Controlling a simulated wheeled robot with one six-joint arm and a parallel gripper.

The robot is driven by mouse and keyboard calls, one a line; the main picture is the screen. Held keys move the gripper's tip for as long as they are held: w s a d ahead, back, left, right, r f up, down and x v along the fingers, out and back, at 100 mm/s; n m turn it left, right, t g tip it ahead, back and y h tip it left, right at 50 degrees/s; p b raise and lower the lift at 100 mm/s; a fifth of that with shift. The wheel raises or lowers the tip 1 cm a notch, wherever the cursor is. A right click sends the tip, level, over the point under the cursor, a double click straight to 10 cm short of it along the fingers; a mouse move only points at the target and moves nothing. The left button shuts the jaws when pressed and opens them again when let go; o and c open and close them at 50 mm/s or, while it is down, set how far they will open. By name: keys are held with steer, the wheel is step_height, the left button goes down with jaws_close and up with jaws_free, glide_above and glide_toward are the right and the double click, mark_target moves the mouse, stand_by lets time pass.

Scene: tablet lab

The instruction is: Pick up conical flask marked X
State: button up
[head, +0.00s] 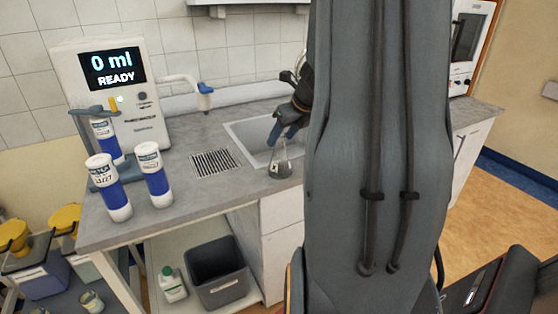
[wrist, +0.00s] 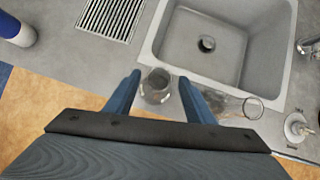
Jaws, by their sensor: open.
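A clear glass conical flask (head: 280,168) stands on the counter by the sink's near left corner in the head view. A small mark shows on it, too small to read. My gripper (head: 287,128) is open above it, fingers pointing down. In the wrist view a clear flask (wrist: 157,88) shows between the two open fingertips of my gripper (wrist: 160,82), with nothing gripped. No X is legible on either in the wrist view.
The sink (wrist: 207,43) lies just beyond the flasks, with a drain grate (head: 215,163) to its left. White-and-blue bottles (head: 153,175) and a dispenser reading 0 ml (head: 112,95) stand further left. A small bottle (wrist: 298,127) stands right of the glassware.

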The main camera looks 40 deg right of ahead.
steer(key=shift+x, duration=1.1)
steer(key=shift+a, duration=0.1)
jaws_close()
steer(key=shift+r, duration=0.1)
